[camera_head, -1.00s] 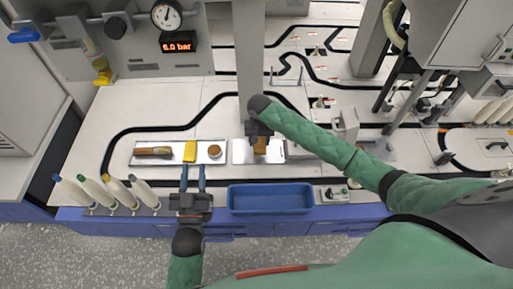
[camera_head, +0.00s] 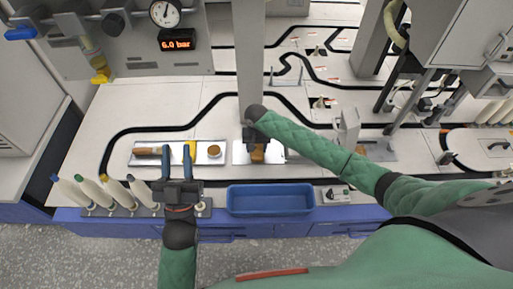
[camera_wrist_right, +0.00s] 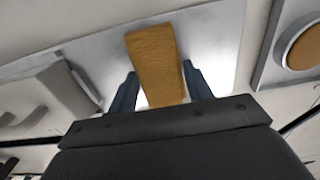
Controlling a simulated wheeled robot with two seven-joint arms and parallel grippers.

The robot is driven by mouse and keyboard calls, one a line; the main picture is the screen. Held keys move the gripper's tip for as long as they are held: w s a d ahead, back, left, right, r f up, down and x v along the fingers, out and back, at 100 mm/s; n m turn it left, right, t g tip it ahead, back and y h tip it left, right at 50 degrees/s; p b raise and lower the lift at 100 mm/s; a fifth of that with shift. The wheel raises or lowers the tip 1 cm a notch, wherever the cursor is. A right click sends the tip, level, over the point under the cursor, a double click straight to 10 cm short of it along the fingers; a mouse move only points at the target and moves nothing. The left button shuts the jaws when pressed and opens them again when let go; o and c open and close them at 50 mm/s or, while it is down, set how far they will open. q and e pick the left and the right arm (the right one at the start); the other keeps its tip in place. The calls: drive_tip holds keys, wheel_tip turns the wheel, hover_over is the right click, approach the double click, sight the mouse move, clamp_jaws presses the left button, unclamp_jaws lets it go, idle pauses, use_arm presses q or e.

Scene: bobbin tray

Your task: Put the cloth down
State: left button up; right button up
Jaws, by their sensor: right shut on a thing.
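The ochre cloth (camera_wrist_right: 155,60), a folded strip with a textured face, sits between the fingers of my right gripper (camera_wrist_right: 160,88) in the right wrist view. In the head view the cloth (camera_head: 258,154) shows below that gripper (camera_head: 257,140), over a shiny metal plate (camera_head: 240,158). Whether it touches the plate is hard to tell. My left gripper (camera_head: 177,158) is open, its fingers pointing at the tray (camera_head: 173,161). A yellow piece (camera_head: 192,150) on the tray is partly hidden by its right finger.
The tray also holds a brown wooden-looking item (camera_head: 147,151) and a round brown-topped tin (camera_head: 214,152). A blue bin (camera_head: 270,211) stands at the front edge, with several bobbins (camera_head: 95,192) to the left. A grey column (camera_head: 250,60) rises behind the plate.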

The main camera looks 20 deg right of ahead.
idle(0.3)
use_arm(q)
drive_tip(key=shift+w+d+f, duration=0.1)
drive_tip(key=shift+f, duration=0.35)
drive_tip(key=shift+w+f+g, duration=0.2)
drive_tip(key=shift+f+g, duration=0.1)
drive_tip(key=shift+f, duration=0.05)
use_arm(e)
drive_tip(key=shift+f, duration=0.1)
drive_tip(key=o, duration=0.9)
use_arm(q)
drive_tip(key=shift+f, duration=0.1)
use_arm(e)
drive_tip(key=shift+o, duration=0.2)
